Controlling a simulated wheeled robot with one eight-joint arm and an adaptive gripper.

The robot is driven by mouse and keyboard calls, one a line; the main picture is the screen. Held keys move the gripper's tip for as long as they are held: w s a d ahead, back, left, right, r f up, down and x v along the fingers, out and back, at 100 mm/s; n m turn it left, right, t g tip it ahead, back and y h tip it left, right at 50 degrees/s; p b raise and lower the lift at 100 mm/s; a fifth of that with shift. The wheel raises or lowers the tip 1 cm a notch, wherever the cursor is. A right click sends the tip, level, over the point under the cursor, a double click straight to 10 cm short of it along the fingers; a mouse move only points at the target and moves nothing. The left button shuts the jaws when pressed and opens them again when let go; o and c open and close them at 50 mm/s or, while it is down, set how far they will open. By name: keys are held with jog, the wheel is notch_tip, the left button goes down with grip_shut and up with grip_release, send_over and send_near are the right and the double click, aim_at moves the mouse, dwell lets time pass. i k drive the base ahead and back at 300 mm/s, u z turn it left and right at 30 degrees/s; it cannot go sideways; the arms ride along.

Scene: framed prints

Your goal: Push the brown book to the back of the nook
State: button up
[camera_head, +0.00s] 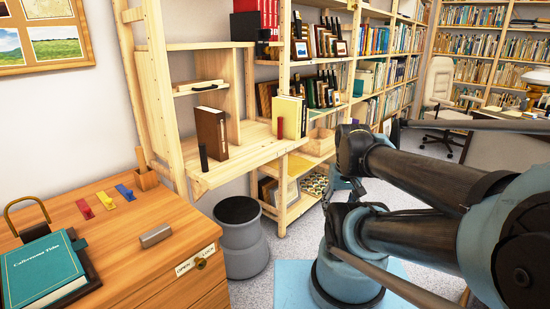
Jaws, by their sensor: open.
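The brown book (211,132) stands upright on the wooden shelf board, near the front of the nook (232,97), which is an opening between upright wooden panels. A small dark upright block (203,157) stands at its front left. My gripper (337,186) shows only in part, low and to the right of the book, well apart from it and in front of the lower shelves. It is open, and my arm hides much of it. I see nothing held in it.
Yellow books (288,117) with a red upright block (280,128) stand on the same board to the right. A grey stool (241,237) stands below the shelf. A wooden cabinet (150,215) with a teal book (42,270) is at left. The board between brown and yellow books is clear.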

aim_at(211, 123)
jog(key=u, duration=1.3)
jog(key=k, duration=0.85)
jog(key=z, duration=0.25)
jog(key=i, duration=0.5)
